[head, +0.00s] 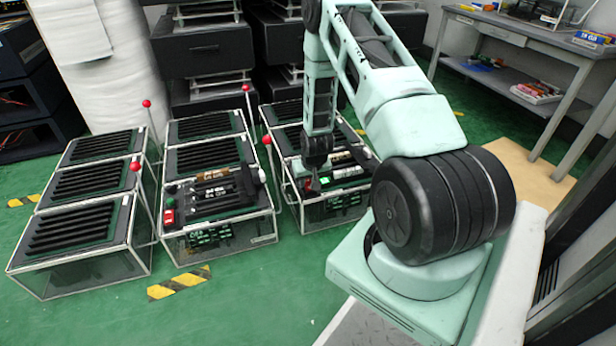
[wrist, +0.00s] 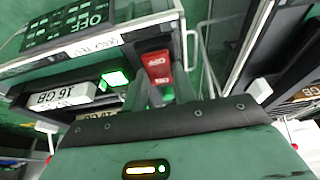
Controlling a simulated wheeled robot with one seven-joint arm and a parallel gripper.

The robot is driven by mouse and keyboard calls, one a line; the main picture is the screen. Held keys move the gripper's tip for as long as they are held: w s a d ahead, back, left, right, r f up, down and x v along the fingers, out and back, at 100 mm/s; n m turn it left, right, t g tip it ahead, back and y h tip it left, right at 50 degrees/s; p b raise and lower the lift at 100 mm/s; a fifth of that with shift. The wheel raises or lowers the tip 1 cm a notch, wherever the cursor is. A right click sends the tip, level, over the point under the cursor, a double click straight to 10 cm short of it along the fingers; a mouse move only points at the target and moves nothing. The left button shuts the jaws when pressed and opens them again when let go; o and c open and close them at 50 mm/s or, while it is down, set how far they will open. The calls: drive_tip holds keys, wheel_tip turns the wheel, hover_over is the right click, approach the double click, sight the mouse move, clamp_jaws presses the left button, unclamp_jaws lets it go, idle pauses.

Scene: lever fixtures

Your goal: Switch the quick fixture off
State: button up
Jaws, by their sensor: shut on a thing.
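A glass-sided test fixture (head: 335,202) stands under my arm at the right end of the front row. The wrist view shows its front panel with OFF lettering (wrist: 70,25) and a white label (wrist: 95,47), too blurred to read surely. A red switch (wrist: 157,66) with white lettering sits beside a lit green light (wrist: 115,78); the light also shows in the head view (head: 323,180). My gripper (wrist: 162,88) is down at the switch, its fingers closed around it. In the head view my gripper (head: 313,172) partly hides the switch.
A middle fixture (head: 220,228) with red and green buttons and a left fixture (head: 80,265) stand alongside. Upright rods with red balls (head: 267,140) rise between them. White modules marked 16 GB (wrist: 62,96) lie near my gripper.

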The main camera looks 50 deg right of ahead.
drive_tip(key=shift+s+a+t+h, duration=0.15)
drive_tip(key=shift+s+t+h, duration=0.2)
drive_tip(key=shift+t, duration=0.35)
drive_tip(key=shift+o, duration=0.2)
drive_tip(key=shift+w, duration=0.1)
drive_tip(key=shift+c, duration=0.2)
drive_tip(key=o, duration=1)
drive_tip(key=p+v, duration=0.8)
drive_tip(key=v, duration=0.9)
drive_tip(key=shift+s+a, duration=0.2)
drive_tip(key=shift+s, duration=0.05)
